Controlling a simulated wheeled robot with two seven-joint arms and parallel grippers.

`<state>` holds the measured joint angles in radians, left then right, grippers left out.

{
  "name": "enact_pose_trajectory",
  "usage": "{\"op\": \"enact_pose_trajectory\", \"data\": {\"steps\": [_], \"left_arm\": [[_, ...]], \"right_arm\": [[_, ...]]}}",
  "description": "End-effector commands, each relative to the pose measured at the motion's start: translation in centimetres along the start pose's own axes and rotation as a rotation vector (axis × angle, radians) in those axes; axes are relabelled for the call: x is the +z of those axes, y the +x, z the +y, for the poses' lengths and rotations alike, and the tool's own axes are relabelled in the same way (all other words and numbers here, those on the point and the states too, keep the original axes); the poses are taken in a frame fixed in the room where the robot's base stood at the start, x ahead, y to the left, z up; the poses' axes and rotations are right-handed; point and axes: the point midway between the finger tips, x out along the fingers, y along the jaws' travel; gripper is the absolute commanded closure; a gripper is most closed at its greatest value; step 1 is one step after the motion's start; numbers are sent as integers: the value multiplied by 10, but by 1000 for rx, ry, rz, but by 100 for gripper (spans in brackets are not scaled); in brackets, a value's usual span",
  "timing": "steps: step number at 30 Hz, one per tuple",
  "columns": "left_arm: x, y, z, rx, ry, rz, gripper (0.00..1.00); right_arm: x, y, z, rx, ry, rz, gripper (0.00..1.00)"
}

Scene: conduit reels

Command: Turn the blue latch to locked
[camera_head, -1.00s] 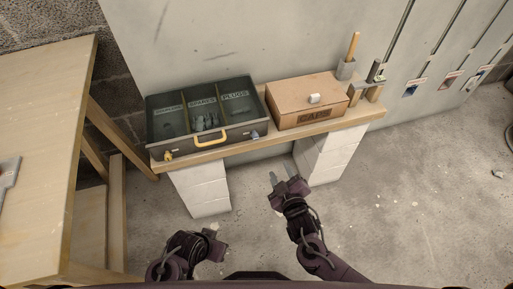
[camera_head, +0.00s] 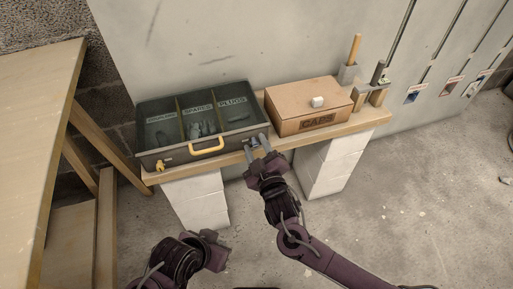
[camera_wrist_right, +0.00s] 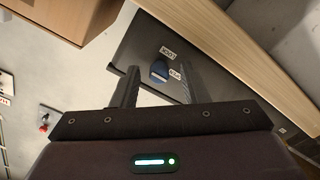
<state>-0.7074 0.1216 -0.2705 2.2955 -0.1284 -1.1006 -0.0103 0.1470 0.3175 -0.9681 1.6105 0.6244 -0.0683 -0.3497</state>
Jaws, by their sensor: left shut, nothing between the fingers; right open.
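The blue latch (camera_wrist_right: 158,72) is on the front face of the dark organiser case (camera_head: 152,157), near its right end. In the right wrist view it lies between the two fingers, with bare gaps on both sides. Two small white labels sit beside it; I cannot read them surely. My right gripper (camera_head: 257,143) is open, with its fingertips at the case front around the latch. I see no finger touching the latch; in the head view the fingers mostly hide it. My left gripper (camera_head: 214,244) is shut and empty, low in front of the bench, away from the case.
A yellow latch (camera_head: 160,165) and yellow handle (camera_head: 207,146) are on the case front. A cardboard box (camera_head: 300,102) stands right of the case on the wooden bench (camera_head: 340,132). A wooden table (camera_head: 45,130) fills the left. The floor ahead is clear.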

Motion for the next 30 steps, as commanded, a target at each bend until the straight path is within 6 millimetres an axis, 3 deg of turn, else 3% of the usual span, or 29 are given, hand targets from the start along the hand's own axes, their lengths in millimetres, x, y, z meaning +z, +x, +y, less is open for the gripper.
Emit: {"op": "enact_pose_trajectory", "data": {"steps": [8,17,30], "left_arm": [[-1,0,1,1,1,4,100],[-1,0,1,1,1,4,100],[1,-4,-1,-3,-3,-15,100]], "right_arm": [[0,2,0,0,1,0,61],[0,2,0,0,1,0,100],[-1,1,0,0,86,0,100]]}}
